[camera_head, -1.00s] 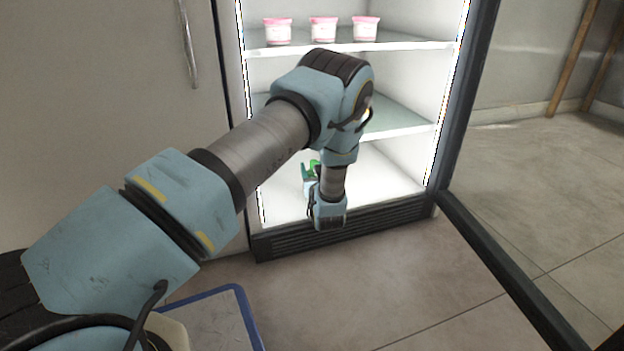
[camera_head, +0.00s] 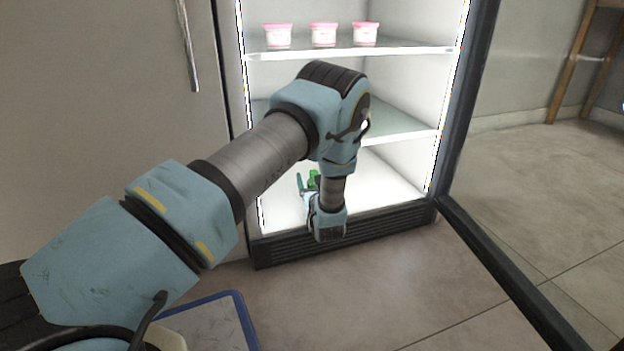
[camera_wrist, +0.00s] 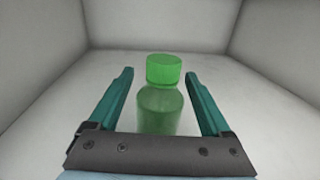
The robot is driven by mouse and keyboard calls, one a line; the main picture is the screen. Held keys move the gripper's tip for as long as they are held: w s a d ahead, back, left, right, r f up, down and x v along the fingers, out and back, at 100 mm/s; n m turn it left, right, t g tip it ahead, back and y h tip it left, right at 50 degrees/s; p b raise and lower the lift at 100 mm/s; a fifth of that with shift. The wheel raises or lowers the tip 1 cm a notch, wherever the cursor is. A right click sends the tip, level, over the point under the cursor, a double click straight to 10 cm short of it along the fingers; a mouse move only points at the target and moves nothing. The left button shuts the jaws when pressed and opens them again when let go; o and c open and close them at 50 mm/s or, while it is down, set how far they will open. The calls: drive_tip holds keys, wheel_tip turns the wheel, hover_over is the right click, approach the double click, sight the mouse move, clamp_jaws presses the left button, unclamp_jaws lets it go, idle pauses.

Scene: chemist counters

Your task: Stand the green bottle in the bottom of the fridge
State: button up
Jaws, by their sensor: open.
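The green bottle (camera_wrist: 160,106) stands upright on the fridge's white bottom (camera_wrist: 215,80) in the wrist view, between the two open fingers of my gripper (camera_wrist: 160,85). A gap shows between the bottle and each finger. In the head view a small part of the green bottle (camera_head: 314,179) shows behind my wrist. One finger of my gripper (camera_head: 301,184) shows to the left of it; the rest is hidden by my arm. The fridge (camera_head: 345,243) is open and lit inside.
The open fridge door (camera_head: 500,255) is on the right. A blue-edged board (camera_head: 210,322) is at the lower left. The bottom has free room on the right.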

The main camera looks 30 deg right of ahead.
drive_tip(key=shift+r, duration=0.15)
drive_tip(key=p+v, duration=0.7)
drive_tip(key=v, duration=0.4)
drive_tip(key=shift+s+r, duration=0.1)
drive_tip(key=shift+s, duration=0.05)
drive_tip(key=shift+s+a, duration=0.2)
drive_tip(key=shift+s, duration=0.15)
